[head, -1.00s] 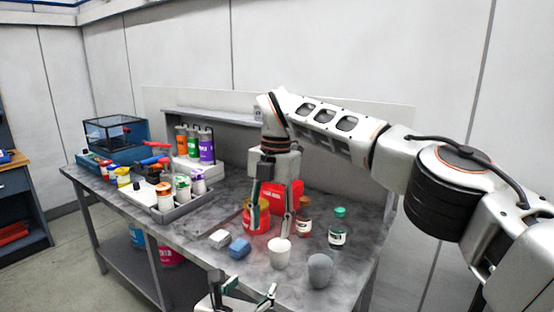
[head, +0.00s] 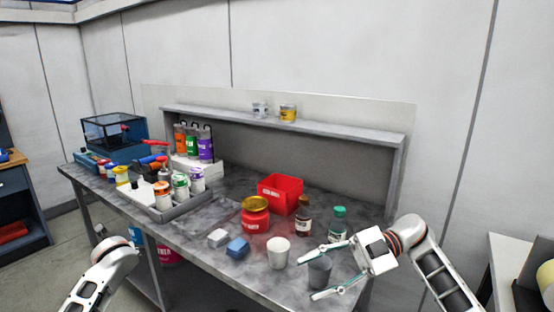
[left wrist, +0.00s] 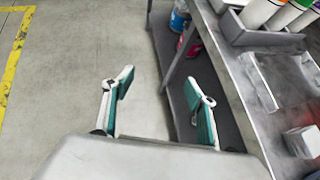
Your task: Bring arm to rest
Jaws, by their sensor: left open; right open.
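My right gripper (head: 308,275) is open at the front right of the grey workbench (head: 190,252). Its fingers point left and overlap the dark grey cup (head: 319,272) in the head view; I cannot tell whether they touch it. I see nothing held. In the left wrist view the left gripper (left wrist: 160,88) is open and empty over the floor, beside the bench.
A white cup (head: 278,252), a green-capped bottle (head: 338,222), a brown bottle (head: 304,217), a red jar (head: 256,218) and a red bin (head: 281,192) stand near the right gripper. A raised shelf (head: 230,119) runs along the back. Floor (left wrist: 80,110) is clear left of the bench.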

